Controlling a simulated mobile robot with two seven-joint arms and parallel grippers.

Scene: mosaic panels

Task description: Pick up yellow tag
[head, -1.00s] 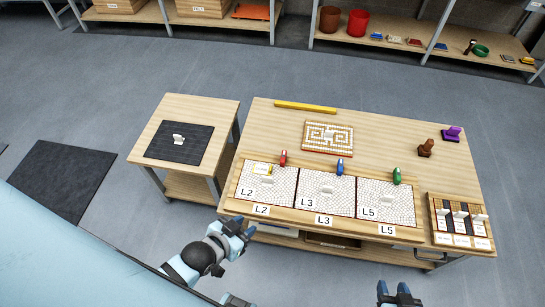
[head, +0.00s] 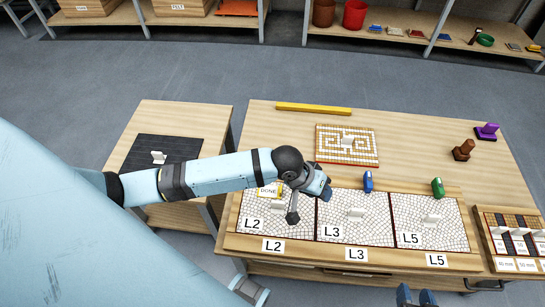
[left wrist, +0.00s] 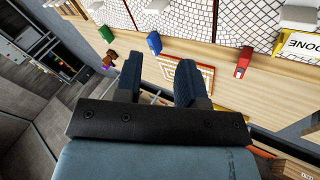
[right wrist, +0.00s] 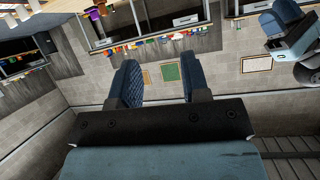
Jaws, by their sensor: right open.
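The yellow tag (head: 268,190), a sign marked DONE, stands on the left white mosaic panel labelled L2 (head: 253,218). The left wrist view shows part of it, with upside-down lettering, at the right edge (left wrist: 300,45). My right gripper (head: 415,297) is at the bottom edge of the head view, away from the tag. It is open and empty (right wrist: 162,80).
Panels L3 (head: 350,235) and L5 (head: 430,240) lie to the right. The blue piece (head: 368,181) and green piece (head: 438,187) stand behind them. The red piece (left wrist: 243,62) shows in the left wrist view. A maze panel (head: 347,158) and yellow bar (head: 313,108) are farther back.

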